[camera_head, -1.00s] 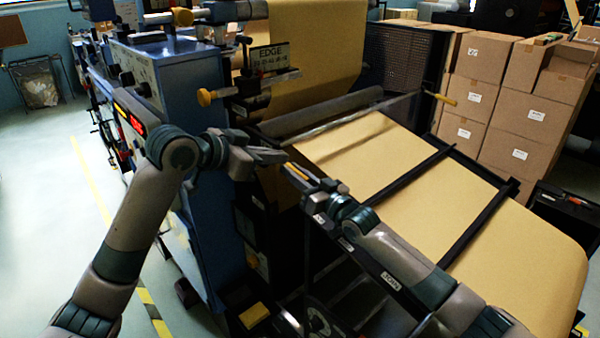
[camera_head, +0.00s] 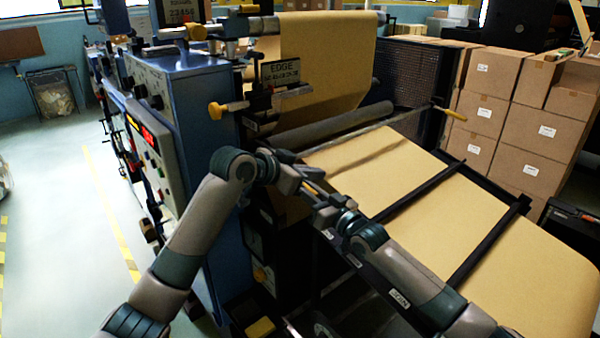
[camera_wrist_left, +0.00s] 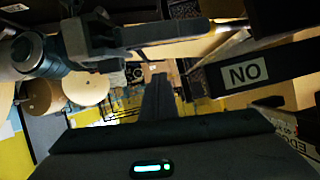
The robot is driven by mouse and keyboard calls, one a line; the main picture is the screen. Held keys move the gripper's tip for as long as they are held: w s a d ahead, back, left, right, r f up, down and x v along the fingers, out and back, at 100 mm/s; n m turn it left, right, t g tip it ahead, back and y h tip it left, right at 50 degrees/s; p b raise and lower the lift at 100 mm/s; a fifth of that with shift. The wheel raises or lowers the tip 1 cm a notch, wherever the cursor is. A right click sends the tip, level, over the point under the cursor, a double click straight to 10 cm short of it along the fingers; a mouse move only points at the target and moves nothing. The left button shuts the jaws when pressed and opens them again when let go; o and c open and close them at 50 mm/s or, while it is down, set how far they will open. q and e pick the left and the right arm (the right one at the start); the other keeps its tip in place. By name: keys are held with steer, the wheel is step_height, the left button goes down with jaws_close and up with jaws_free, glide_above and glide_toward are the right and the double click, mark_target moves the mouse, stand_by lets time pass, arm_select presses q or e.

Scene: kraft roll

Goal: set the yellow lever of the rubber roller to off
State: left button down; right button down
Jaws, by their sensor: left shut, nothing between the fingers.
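The dark rubber roller (camera_head: 335,117) lies across the machine at the head of the brown paper sheet. A small yellowish part (camera_head: 314,186) shows between my two grippers; I cannot tell surely whether it is the lever. My left gripper (camera_head: 298,181) is shut and empty, just left of my right gripper (camera_head: 318,198), partly overlapping the machine's dark side. The right gripper's jaws are too small to read. In the left wrist view, my left gripper's dark fingers (camera_wrist_left: 158,100) point away, and an upside-down ON label (camera_wrist_left: 244,74) shows on a dark plate at right.
A rod with a yellow handle (camera_head: 450,113) sticks out right of the roller. The blue machine cabinet (camera_head: 205,110) stands close at left, and stacked cartons (camera_head: 530,110) stand behind.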

mark_target(309, 187)
arm_select(q)
steer(key=shift+a+f, duration=0.25)
steer(key=shift+f, duration=0.75)
steer(key=shift+a+f, duration=0.25)
steer(key=shift+f, duration=0.7)
